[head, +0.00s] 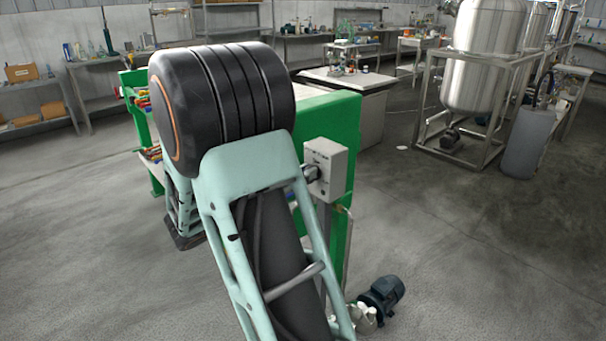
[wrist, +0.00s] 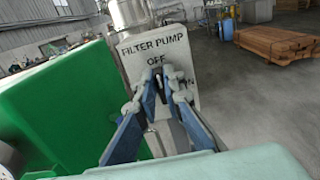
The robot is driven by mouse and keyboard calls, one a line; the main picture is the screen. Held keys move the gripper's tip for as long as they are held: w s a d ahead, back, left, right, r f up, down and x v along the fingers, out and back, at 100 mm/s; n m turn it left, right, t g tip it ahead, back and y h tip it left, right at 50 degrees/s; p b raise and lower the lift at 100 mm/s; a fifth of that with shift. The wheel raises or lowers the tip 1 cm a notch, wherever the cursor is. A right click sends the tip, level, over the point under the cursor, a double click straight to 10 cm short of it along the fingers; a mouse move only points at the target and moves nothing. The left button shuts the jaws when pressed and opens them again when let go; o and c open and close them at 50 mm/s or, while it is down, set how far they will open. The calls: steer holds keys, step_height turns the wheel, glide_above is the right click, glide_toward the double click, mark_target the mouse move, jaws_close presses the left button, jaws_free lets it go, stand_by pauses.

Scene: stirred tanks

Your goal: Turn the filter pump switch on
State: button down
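The filter pump switch box (head: 332,165) is a light grey box on a post beside the green bench. In the wrist view its face (wrist: 178,45) reads "FILTER PUMP", with "OFF" above the middle and part of another label at the right. My gripper (wrist: 160,84) is in front of the middle of this face, its blue fingers converging just below "OFF". The fingertips are close together and cover the switch knob, so its position and any contact cannot be made out. In the head view my arm hides most of the gripper beside the box.
The green bench (head: 335,120) stands close on the left of the box. A blue-black pump motor (head: 382,292) is on the floor below. Steel tanks (head: 480,60) and a grey cylinder (head: 528,140) stand at the right. The floor right of the box is mostly clear.

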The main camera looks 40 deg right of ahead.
steer(key=shift+r+p, duration=0.15)
steer(key=shift+p, duration=0.35)
steer(key=n+p, duration=0.1)
steer(key=p, duration=0.1)
steer(key=n+p, duration=0.2)
steer(key=shift+w+r+p, duration=0.15)
steer(key=shift+r+p, duration=0.1)
steer(key=shift+p, duration=0.15)
steer(key=n+p, duration=0.2)
steer(key=p, duration=0.2)
steer(key=n+p, duration=0.3)
steer(key=p, duration=0.1)
steer(key=shift+w+f, duration=0.15)
steer(key=shift+w, duration=0.05)
steer(key=shift+w+f+n+p, duration=0.1)
steer(key=shift+f+n+p, duration=0.15)
steer(key=shift+n+p, duration=1.4)
steer(key=shift+w+f+n+p, duration=0.1)
steer(key=shift+f+n+p, duration=0.15)
steer(key=shift+n+p, duration=1.4)
steer(key=shift+f+n+p, duration=0.25)
steer(key=shift+n+p, duration=1.25)
steer(key=shift+n, duration=0.2)
steer(key=c, duration=2)
jaws_free()
steer(key=shift+c, duration=0.2)
